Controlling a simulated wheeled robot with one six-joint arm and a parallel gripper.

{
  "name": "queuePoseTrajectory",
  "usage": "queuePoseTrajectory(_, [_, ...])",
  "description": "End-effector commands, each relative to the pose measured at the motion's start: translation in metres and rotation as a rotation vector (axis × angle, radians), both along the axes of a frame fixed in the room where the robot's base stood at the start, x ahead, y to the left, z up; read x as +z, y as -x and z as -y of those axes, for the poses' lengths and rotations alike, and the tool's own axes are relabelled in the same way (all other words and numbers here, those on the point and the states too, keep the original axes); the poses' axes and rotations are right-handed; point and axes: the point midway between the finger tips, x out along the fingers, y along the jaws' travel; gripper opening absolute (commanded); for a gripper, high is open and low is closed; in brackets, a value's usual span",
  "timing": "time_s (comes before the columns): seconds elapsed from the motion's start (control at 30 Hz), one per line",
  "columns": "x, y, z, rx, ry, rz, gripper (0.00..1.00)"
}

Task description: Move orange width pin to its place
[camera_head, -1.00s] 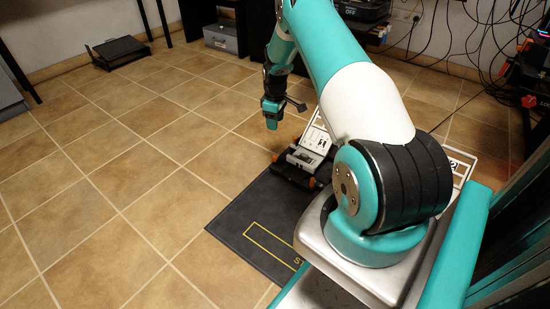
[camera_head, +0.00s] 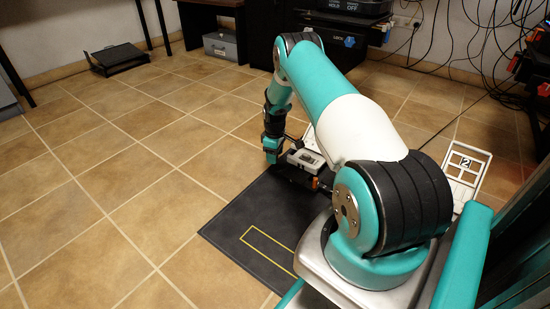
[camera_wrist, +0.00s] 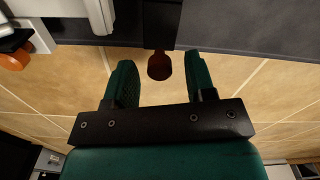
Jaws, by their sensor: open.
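The orange width pin (camera_wrist: 159,66) shows in the wrist view as a dark orange-brown rounded end on a black bar, in shadow. My gripper (camera_wrist: 158,80) is open, with one green finger on each side of this end and gaps between. In the head view my gripper (camera_head: 271,155) points down beside the left end of a low grey and black device (camera_head: 305,160). A small orange part (camera_head: 316,183) shows on the device's near side. Another orange knob (camera_wrist: 14,60) is at the left edge of the wrist view. The pin's place cannot be made out.
A dark mat (camera_head: 235,225) with a yellow outline lies in front of the device. A white panel marked 2 (camera_head: 462,170) stands at right. Cables hang at back right. A grey box (camera_head: 222,47) and black tray (camera_head: 117,57) lie farther back. Tiled floor at left is clear.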

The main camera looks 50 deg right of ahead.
Motion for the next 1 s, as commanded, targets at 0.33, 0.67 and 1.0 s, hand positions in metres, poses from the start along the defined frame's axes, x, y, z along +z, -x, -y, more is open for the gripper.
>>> queuePoseTrajectory(0.33, [0.000,0.000,0.000,0.000,0.000,0.000,0.27])
queuePoseTrajectory(0.67, [-0.007,0.000,0.000,0.000,-0.001,-0.001,0.00])
queuePoseTrajectory(1.0, [-0.030,0.000,0.000,0.001,0.001,0.001,0.00])
